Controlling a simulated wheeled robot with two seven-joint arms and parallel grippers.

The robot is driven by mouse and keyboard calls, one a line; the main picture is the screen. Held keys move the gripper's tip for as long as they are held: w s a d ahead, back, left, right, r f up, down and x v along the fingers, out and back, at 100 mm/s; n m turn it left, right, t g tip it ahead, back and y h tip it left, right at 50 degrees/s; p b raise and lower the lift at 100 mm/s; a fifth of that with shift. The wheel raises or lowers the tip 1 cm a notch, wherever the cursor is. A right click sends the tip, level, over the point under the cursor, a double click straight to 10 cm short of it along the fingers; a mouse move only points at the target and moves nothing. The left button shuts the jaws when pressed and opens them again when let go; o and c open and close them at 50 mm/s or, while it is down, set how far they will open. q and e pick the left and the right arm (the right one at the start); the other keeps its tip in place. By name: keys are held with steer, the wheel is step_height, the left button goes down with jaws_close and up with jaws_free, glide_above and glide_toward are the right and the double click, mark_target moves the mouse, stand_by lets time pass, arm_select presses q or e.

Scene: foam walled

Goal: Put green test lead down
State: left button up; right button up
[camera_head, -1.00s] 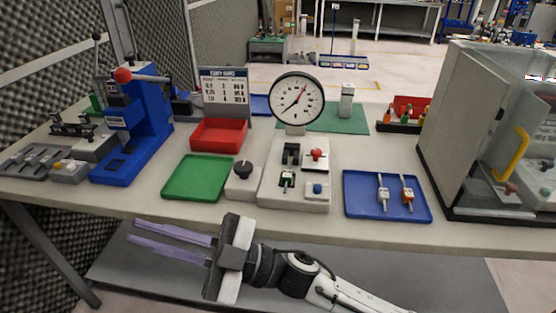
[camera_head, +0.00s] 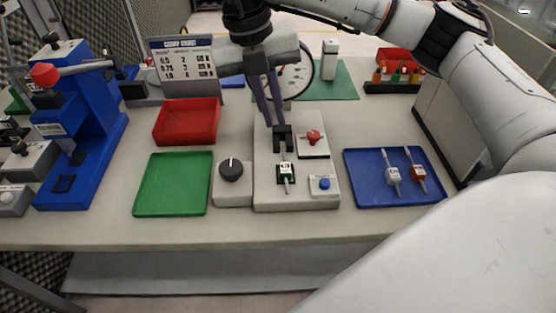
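The green test lead (camera_head: 286,172), a small white body with a green band and a metal tip, lies on the pale test fixture (camera_head: 264,202), just in front of a black block (camera_head: 283,139). My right gripper (camera_head: 272,122) reaches down from the top over the fixture. Its two purple fingers are apart, with their tips by the black block and behind the lead in the picture. Nothing shows between them. A green tray (camera_head: 173,184) lies left of the fixture. My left gripper is out of view.
A blue tray (camera_head: 372,165) holds a white lead (camera_head: 392,175) and a red lead (camera_head: 417,172). A red bin (camera_head: 187,122), a black knob (camera_head: 231,170) and a blue press (camera_head: 85,140) stand to the left. My arm hides much of the round dial (camera_head: 297,79).

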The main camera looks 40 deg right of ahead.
mark_target(284, 156)
steer(key=f, duration=0.4)
steer(key=shift+s+d+b, duration=0.3)
steer(key=shift+s+d, duration=0.05)
steer(key=shift+s+d+f+p, duration=0.1)
steer(key=shift+s+f+p, duration=0.1)
steer(key=shift+f, duration=1.15)
steer(key=shift+s+d+f+p, duration=0.1)
steer(key=shift+s+f+p, duration=0.1)
steer(key=shift+f, duration=1.1)
jaws_close()
steer(key=shift+r, duration=0.1)
